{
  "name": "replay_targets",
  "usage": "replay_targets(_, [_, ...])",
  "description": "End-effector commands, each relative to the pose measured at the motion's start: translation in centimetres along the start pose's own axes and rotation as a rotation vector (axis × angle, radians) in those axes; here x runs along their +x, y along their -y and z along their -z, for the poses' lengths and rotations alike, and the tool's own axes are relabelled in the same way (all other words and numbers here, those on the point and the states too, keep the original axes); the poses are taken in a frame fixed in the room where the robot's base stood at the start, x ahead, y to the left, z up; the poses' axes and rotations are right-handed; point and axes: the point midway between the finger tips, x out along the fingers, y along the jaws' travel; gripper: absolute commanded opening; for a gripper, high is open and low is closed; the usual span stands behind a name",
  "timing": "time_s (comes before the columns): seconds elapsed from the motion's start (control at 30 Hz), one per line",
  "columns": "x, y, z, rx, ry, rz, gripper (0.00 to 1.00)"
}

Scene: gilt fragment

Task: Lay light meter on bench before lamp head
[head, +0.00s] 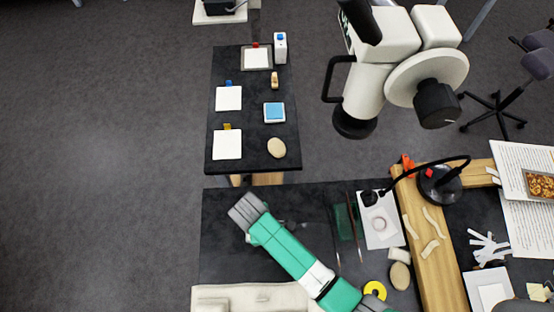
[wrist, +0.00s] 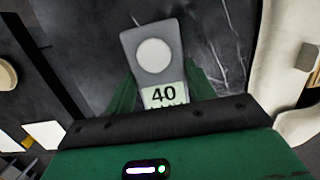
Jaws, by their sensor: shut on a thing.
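The light meter (wrist: 153,62) is a grey block with a round white dome and a display reading 40. It shows in the wrist view between the green fingers of my gripper (wrist: 160,92), which is shut on it. In the head view my gripper (head: 247,210) is over the left part of the black bench (head: 222,262), and the meter is hidden there. I cannot tell whether the meter touches the bench. The black lamp head (head: 370,198) hangs on a curved neck over a white sheet (head: 381,232), to the right of my gripper.
A cream padded thing (head: 255,297) lies along the front. Thin rods (head: 355,227), a yellow ring (head: 375,290) and a beige oval (head: 400,276) lie toward the right. A wooden beam (head: 430,245) bounds the right side. A second black table (head: 250,110) with cards stands behind.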

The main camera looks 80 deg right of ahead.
Motion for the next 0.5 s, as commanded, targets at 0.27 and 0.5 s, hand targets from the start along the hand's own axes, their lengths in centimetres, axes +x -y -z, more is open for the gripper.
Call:
replay_targets(0.27, [0.8,-2.6,-2.9,0.0,0.0,0.0,0.28])
replay_targets(0.5, [2.8,-3.4,-3.7,-0.001,0.003,0.003,0.28])
